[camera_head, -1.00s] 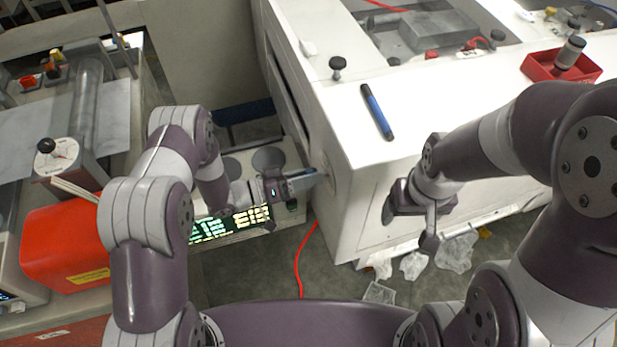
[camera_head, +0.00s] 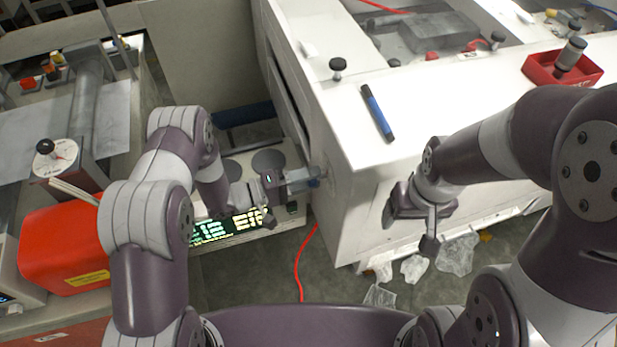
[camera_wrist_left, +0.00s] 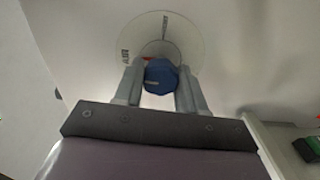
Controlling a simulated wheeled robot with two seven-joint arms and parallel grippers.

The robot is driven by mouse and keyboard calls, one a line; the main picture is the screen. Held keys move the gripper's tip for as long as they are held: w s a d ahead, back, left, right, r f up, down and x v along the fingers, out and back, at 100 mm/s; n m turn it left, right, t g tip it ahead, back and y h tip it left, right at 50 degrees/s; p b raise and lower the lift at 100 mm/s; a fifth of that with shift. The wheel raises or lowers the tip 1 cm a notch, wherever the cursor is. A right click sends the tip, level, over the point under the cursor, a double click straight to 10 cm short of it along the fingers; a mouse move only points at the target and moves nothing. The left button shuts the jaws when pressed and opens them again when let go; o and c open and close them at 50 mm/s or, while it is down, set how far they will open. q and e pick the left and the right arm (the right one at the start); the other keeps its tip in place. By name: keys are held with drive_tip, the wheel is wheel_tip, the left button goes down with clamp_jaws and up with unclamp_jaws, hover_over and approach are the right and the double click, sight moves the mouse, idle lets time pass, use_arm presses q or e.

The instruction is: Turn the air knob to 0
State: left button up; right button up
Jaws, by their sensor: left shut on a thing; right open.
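The air knob (camera_wrist_left: 161,77) is blue, with a pale marker line on its face, in front of a round white dial plate (camera_wrist_left: 180,30) with dark marks. In the left wrist view my left gripper (camera_wrist_left: 160,88) has one finger on each side of the knob and is shut on it. In the head view my left gripper (camera_head: 314,178) reaches the side wall of the white cabinet, and the knob is mostly hidden there. The number the knob points at is too small to read. My right gripper (camera_head: 428,238) is open and empty in front of the cabinet.
The white cabinet (camera_head: 350,130) carries a blue marker pen (camera_head: 377,112) and a red tray (camera_head: 545,68). A box with a lit display (camera_head: 235,225) stands below my left arm. A red cable (camera_head: 301,262) and crumpled clear bags (camera_head: 458,254) lie on the floor.

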use_arm(q)
drive_tip(key=shift+w+r+n, duration=0.1)
drive_tip(key=shift+n, duration=0.4)
drive_tip(key=o, duration=1)
drive_tip(key=shift+a, duration=0.1)
drive_tip(key=shift+o, duration=0.2)
drive_tip(key=shift+a, duration=0.15)
drive_tip(key=b+v, duration=0.3)
drive_tip(key=v, duration=0.9)
drive_tip(key=shift+a+b, duration=0.25)
drive_tip(key=shift+b, duration=0.1)
